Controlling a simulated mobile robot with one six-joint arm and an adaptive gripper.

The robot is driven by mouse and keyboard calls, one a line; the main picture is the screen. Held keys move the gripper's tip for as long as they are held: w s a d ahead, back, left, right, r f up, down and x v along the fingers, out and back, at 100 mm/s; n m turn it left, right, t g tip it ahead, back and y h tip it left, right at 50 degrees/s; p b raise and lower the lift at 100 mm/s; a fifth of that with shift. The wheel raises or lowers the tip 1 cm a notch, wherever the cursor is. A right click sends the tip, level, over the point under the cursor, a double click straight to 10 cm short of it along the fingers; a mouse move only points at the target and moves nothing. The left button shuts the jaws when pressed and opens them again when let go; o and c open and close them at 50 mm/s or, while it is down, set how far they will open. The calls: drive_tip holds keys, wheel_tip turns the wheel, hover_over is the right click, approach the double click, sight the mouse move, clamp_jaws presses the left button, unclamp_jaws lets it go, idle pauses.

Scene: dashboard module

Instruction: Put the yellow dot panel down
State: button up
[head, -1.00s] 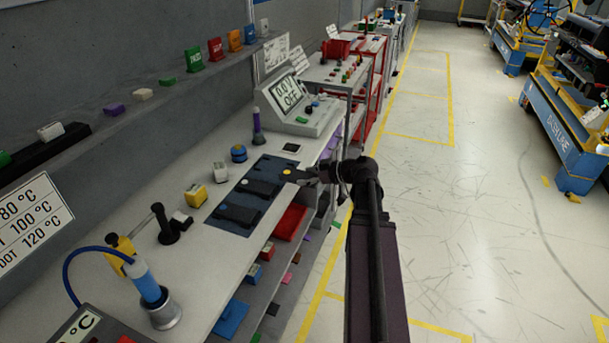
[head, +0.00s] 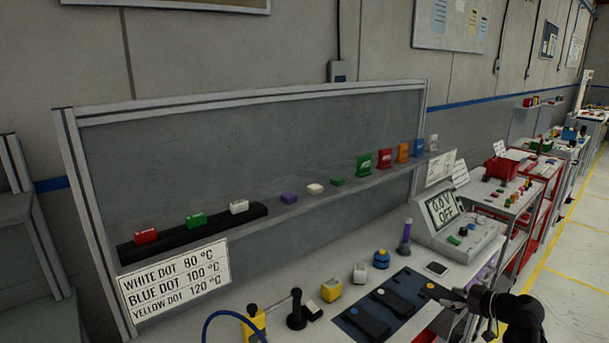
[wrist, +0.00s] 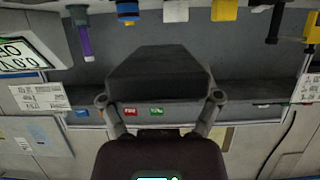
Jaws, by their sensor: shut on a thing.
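The yellow dot panel is a dark slab with a yellow dot (head: 430,286) at one end, at the right end of the blue mat (head: 408,283) in the head view. My gripper (head: 458,297) is shut on it from the right. In the wrist view the dark panel (wrist: 160,75) fills the space between my fingers (wrist: 160,101). The head view does not show clearly whether the panel touches the mat.
Behind the mat stand a yellow block (head: 331,290), a white block (head: 360,272), a blue knob (head: 381,259) and a purple-based tool (head: 404,240). A meter reading OFF (head: 450,222) stands at the right. A sign (head: 174,280) lists dot temperatures.

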sight(451, 297)
drive_tip(key=shift+r+p, duration=1.65)
drive_tip(key=shift+r, duration=0.4)
wheel_tip(451, 297, down, 8)
drive_tip(key=b, duration=0.8)
drive_tip(key=w, duration=0.4)
drive_tip(key=w+a+b, duration=0.1)
drive_tip(key=w, duration=0.4)
drive_tip(key=w+f, duration=0.1)
drive_tip(key=w, duration=0.3)
drive_tip(key=shift+w+a+f, duration=0.1)
drive_tip(key=shift+w+a, duration=0.05)
drive_tip(key=shift+w, duration=0.1)
